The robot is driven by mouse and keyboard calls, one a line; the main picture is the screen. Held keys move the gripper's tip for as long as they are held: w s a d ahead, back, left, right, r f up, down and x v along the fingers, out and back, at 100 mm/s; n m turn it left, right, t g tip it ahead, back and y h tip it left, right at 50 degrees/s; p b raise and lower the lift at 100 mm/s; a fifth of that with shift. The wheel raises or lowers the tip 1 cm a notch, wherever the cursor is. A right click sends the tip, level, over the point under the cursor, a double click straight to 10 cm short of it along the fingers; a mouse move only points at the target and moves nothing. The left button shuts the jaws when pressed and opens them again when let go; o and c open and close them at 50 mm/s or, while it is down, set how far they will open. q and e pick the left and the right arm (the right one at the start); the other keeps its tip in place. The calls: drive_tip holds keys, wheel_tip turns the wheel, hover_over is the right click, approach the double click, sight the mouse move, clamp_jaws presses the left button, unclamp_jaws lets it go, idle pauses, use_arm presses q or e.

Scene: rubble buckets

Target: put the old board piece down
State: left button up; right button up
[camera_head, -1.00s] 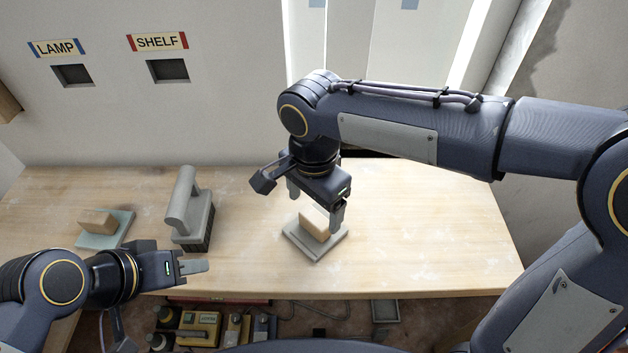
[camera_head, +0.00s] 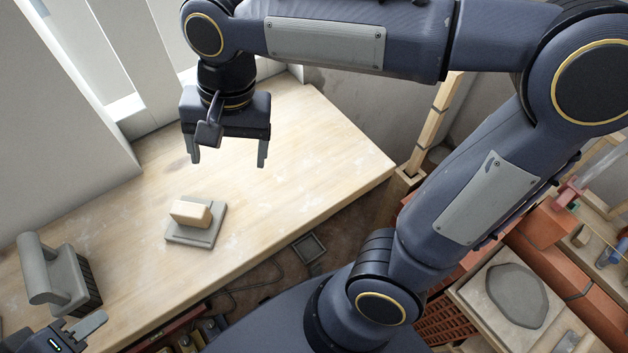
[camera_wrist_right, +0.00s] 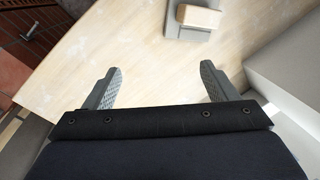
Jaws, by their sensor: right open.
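A tan block (camera_head: 190,213), which may be the old board piece, lies on a flat grey square plate (camera_head: 184,238) on the wooden workbench (camera_head: 300,150). The block (camera_wrist_right: 199,18) and plate (camera_wrist_right: 180,34) also show at the top of the right wrist view. My right gripper (camera_head: 228,157) is open and empty above the bench, behind and to the right of the block, apart from it. Its two spread fingers show in the right wrist view (camera_wrist_right: 160,70) with only bench between them. My left gripper (camera_head: 92,326) is partly in view at the bottom left; its jaw opening is unclear.
A grey float with a handle and bristly underside (camera_head: 58,280) stands on the bench at left. The right part of the bench is clear. Beyond its edge are a small grey tray (camera_head: 309,247) on the floor, red bricks (camera_head: 545,222) and a board with a grey patch (camera_head: 517,295).

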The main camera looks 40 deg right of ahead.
use_arm(q)
drive_tip(key=shift+s+d, duration=0.1)
use_arm(e)
drive_tip(key=s+d+f+n+t, duration=0.1)
drive_tip(key=s+d+f, duration=0.1)
drive_tip(key=s+d, duration=0.1)
drive_tip(key=s+d+f+n+t+y, duration=0.1)
drive_tip(key=s+d+f+t, duration=0.1)
drive_tip(key=s+d, duration=0.1)
drive_tip(key=s+d+f+n+t, duration=0.1)
drive_tip(key=s+d+f+n, duration=0.1)
drive_tip(key=s+d, duration=0.1)
drive_tip(key=shift+s+d+f+t+y, duration=0.1)
drive_tip(key=shift+d+f+t+y, duration=0.1)
drive_tip(key=shift+d, duration=0.15)
drive_tip(key=shift+s+d+f+t+y, duration=0.1)
drive_tip(key=shift+d+y, duration=0.1)
drive_tip(key=shift+d, duration=0.15)
drive_tip(key=shift+s+d+f+n, duration=0.1)
drive_tip(key=shift+s+f+n, duration=0.2)
drive_tip(key=shift+f, duration=0.1)
